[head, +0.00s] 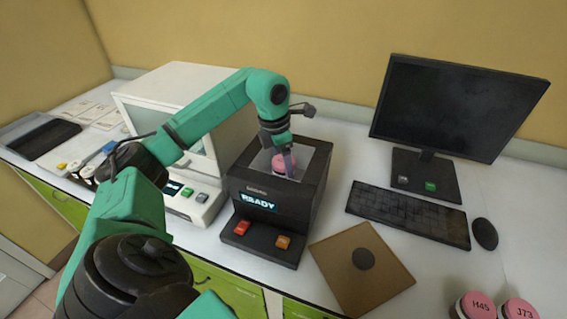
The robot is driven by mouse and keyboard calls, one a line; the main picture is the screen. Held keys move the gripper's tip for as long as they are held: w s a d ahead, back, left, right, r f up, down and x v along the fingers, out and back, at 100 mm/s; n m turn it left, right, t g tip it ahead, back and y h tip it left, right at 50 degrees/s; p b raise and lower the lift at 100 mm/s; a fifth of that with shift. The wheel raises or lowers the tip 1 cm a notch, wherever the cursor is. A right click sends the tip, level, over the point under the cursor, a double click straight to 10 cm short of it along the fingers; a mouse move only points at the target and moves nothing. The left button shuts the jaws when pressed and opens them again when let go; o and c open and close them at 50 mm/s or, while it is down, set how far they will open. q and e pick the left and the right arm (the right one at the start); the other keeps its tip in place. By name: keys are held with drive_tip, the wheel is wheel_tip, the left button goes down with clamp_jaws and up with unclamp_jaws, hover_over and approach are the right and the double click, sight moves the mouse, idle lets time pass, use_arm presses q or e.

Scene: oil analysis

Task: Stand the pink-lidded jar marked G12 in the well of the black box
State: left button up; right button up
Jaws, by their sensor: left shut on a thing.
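The black box (270,209) stands mid-bench, with a lit READY display and a red and an orange button on its front foot. A pink-lidded jar (279,168) is at the well in the box's top, lid uppermost; its lower part is hidden by the box front. I cannot read its mark or tell whether its base touches the well floor. My left gripper (288,160) points down from above and is shut on this jar. My right gripper is not in view.
Two pink-lidded jars, H45 (474,306) and J73 (517,309), stand at the lower right. A brown board (335,262) with a dark disc lies right of the box. A white instrument (200,206) stands left; a monitor (450,105), keyboard (408,213) and mouse (484,234) are right.

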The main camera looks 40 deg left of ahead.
use_arm(q)
drive_tip(key=o, duration=1.5)
drive_tip(key=r, duration=0.4)
drive_tip(key=s+r+p, duration=0.1)
drive_tip(key=r, duration=0.7)
drive_tip(key=shift+s+a, duration=0.35)
